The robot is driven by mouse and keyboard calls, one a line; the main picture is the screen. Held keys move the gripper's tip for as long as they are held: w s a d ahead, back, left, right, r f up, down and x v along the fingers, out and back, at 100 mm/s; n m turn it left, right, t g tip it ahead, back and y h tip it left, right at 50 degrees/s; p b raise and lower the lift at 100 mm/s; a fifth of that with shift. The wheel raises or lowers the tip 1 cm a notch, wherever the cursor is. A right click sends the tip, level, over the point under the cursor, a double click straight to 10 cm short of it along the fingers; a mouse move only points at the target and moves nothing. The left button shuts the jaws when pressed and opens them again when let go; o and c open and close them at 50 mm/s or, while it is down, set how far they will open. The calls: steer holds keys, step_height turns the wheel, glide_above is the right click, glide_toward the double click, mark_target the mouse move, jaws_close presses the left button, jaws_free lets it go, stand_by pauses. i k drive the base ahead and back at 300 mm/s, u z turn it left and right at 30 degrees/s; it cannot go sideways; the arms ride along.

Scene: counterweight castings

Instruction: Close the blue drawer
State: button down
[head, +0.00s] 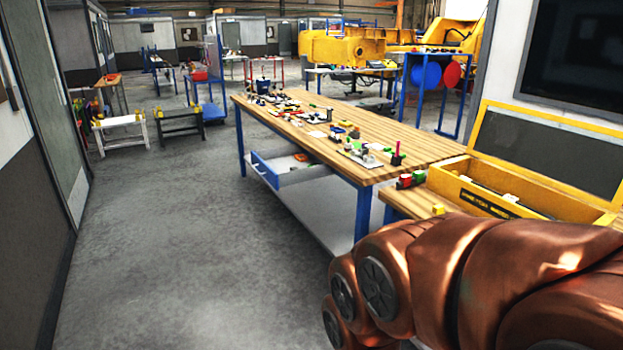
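The blue drawer (264,172) hangs under the long wooden-topped workbench (310,138), on its left side. It is pulled out toward the aisle, and its pale inside shows, with a small reddish item at its back right. A small handle shows on its blue front. My copper-coloured arm fills the lower right, well apart from the drawer. My gripper is not in this view.
A yellow open box (500,206) stands on a nearer wooden table at right. Small parts cover the workbench top. Grey floor (190,260) left of the workbench is clear. A wall with a door (50,100) runs along the left. Small stands (120,125) are farther back.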

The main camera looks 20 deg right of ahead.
mark_target(275, 165)
steer(key=z, duration=0.2)
steer(key=i, duration=0.65)
steer(key=u, duration=0.65)
steer(key=i, duration=0.75)
steer(key=u, duration=0.85)
